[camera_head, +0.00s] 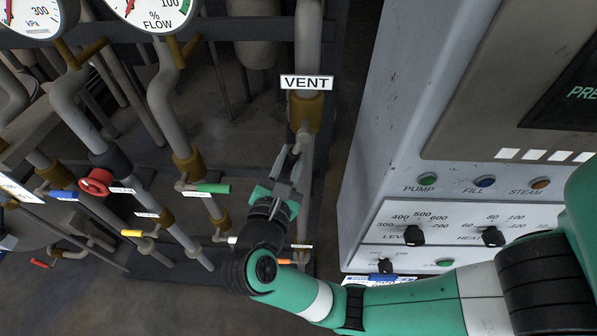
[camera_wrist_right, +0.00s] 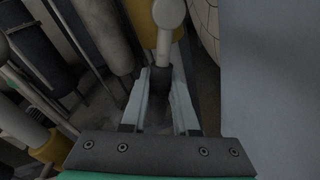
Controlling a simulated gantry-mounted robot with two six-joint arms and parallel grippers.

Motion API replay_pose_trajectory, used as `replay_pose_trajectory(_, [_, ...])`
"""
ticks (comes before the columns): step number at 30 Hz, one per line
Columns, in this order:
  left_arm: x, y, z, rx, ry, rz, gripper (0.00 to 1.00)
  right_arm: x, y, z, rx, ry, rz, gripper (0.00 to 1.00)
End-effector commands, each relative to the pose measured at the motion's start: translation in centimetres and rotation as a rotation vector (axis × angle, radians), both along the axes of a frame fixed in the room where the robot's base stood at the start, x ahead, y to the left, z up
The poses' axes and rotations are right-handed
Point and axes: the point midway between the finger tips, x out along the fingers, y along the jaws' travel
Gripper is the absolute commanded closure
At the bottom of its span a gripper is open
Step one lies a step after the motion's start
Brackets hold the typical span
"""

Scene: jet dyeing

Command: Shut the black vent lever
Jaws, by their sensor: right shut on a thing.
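The vent valve sits on the grey pipe under the white VENT sign (camera_head: 307,82), below a brass collar (camera_head: 305,112). My right gripper (camera_head: 288,165) is at this valve, in the upper middle of the head view. In the right wrist view its two fingers (camera_wrist_right: 158,92) are closed around the dark grip of the black vent lever (camera_wrist_right: 157,84). The lever's pale stem (camera_wrist_right: 164,42) leads up to the round valve end (camera_wrist_right: 168,13). In the head view the gripper hides most of the lever. My left gripper is not in view.
A control cabinet (camera_head: 390,120) with knobs and lit buttons stands close on the right. An orange-handled lever (camera_head: 285,261) is below my gripper.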

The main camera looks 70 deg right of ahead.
Motion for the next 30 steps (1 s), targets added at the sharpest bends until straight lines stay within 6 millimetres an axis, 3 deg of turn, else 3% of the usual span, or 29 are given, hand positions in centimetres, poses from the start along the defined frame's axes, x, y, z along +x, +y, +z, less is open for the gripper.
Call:
replay_pose_trajectory(1, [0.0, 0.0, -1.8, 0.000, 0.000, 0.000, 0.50, 0.3, 0.1, -0.6, 0.016, -0.052, 0.001, 1.00])
replay_pose_trajectory(12, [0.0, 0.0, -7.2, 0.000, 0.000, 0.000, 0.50, 2.2, 0.8, 1.1, 0.132, -0.385, 0.001, 1.00])
replay_pose_trajectory(21, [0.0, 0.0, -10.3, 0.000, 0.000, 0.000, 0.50, 3.4, 1.2, 2.9, 0.224, -0.651, 0.001, 1.00])
replay_pose_trajectory(30, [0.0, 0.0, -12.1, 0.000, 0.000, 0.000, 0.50, 4.0, 1.4, 4.9, 0.311, -0.899, 0.003, 1.00])
